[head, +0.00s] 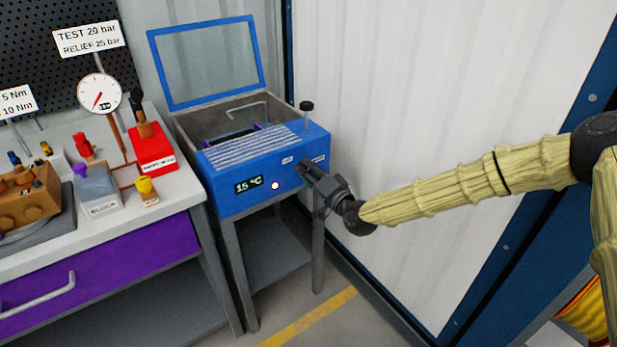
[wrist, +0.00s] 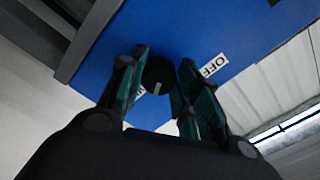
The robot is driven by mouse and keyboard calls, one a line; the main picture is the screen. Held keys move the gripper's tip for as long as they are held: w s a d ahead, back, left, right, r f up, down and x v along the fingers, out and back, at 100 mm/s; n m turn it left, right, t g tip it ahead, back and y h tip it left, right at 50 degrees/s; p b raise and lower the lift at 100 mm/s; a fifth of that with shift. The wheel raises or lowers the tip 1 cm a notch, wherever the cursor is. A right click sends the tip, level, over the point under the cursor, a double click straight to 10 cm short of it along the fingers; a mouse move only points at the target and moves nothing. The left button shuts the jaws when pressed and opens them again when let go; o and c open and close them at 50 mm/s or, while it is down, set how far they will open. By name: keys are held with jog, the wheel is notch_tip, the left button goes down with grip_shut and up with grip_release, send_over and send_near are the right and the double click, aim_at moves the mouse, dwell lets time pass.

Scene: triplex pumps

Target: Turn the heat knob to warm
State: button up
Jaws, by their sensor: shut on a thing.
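The heat knob (wrist: 158,74) is a dark round knob with a pale mark, on the blue front of the heated bath (head: 231,201). My gripper (head: 307,172) reaches the bath's front panel from the right. In the wrist view my gripper (wrist: 157,68) has one finger on each side of the knob, shut on it. A white OFF label (wrist: 213,65) shows beside the right finger. Another label is partly hidden behind the left finger, and its word cannot be read there. The display (head: 249,184) reads 15 °C. In the head view my gripper hides the knob.
The bath's glass lid (head: 206,62) stands open, and a small black-topped post (head: 307,107) rises at its right corner. A workbench (head: 120,230) with a gauge and blocks stands to the left. A pale corrugated wall (head: 400,90) is close behind my arm.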

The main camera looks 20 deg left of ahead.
jog(key=m+b, duration=0.2)
jog(key=m, duration=0.2)
jog(key=shift+w+d, duration=0.1)
jog(key=shift+m+b, duration=0.5)
jog(key=shift+m, duration=0.3)
jog(key=shift+r, duration=0.1)
jog(key=o, duration=1)
jog(key=v, duration=1.2)
